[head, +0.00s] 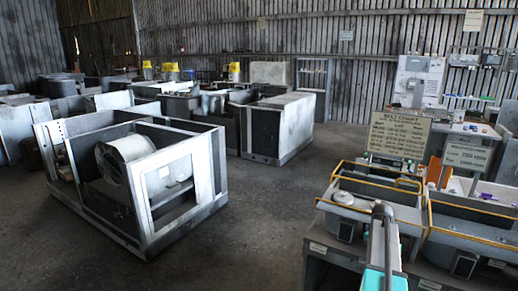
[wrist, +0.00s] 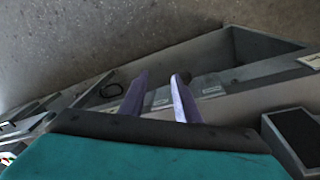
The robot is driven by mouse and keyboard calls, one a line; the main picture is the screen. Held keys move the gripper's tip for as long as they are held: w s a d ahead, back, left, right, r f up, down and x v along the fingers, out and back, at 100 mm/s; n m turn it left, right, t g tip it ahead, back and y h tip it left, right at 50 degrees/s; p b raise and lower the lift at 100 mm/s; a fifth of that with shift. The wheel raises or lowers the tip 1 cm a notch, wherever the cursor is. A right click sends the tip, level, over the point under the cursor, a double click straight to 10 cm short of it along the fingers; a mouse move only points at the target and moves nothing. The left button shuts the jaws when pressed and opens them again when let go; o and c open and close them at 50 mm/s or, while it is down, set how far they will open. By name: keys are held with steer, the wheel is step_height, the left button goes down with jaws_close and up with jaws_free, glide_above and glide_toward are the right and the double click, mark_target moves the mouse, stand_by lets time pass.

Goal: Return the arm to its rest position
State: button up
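My gripper (wrist: 159,78) shows in the wrist view as two pale purple fingers standing apart. Nothing is visible between them. Beyond the fingers are a grey metal ledge and an open grey compartment (wrist: 262,48), with concrete floor behind. In the head view part of my arm, grey with a teal section, rises at the bottom right in front of the bench (head: 425,280). I cannot make out the gripper's fingers there.
An open blower housing (head: 140,185) stands on the floor at left. Yellow-edged trays (head: 370,190) and signs, including a belt chart (head: 399,134), are on the bench at right. The middle floor (head: 270,210) is clear. A dark box (wrist: 295,135) is at right in the wrist view.

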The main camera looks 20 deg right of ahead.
steer(key=s+a+f+n+g+y, duration=0.1)
steer(key=a+f+n, duration=0.3)
steer(key=a+f, duration=1)
steer(key=a+f+n+y, duration=0.1)
steer(key=a+f+n, duration=0.3)
steer(key=a+f, duration=0.9)
steer(key=s+a+f+n+g, duration=0.1)
steer(key=s+a+f+n, duration=0.1)
steer(key=s+a, duration=0.5)
steer(key=s+a+f+n+g, duration=0.1)
steer(key=s+a+f+n, duration=0.2)
steer(key=s+a, duration=0.4)
steer(key=s+a+f+n+g+b, duration=0.1)
steer(key=s+a+f+n, duration=0.2)
steer(key=s+a, duration=0.4)
steer(key=a, duration=0.5)
steer(key=shift+s+f, duration=0.25)
steer(key=shift+f, duration=0.1)
steer(key=f+b, duration=0.4)
steer(key=b, duration=0.1)
steer(key=shift+s+f, duration=0.2)
steer(key=shift+f, duration=0.1)
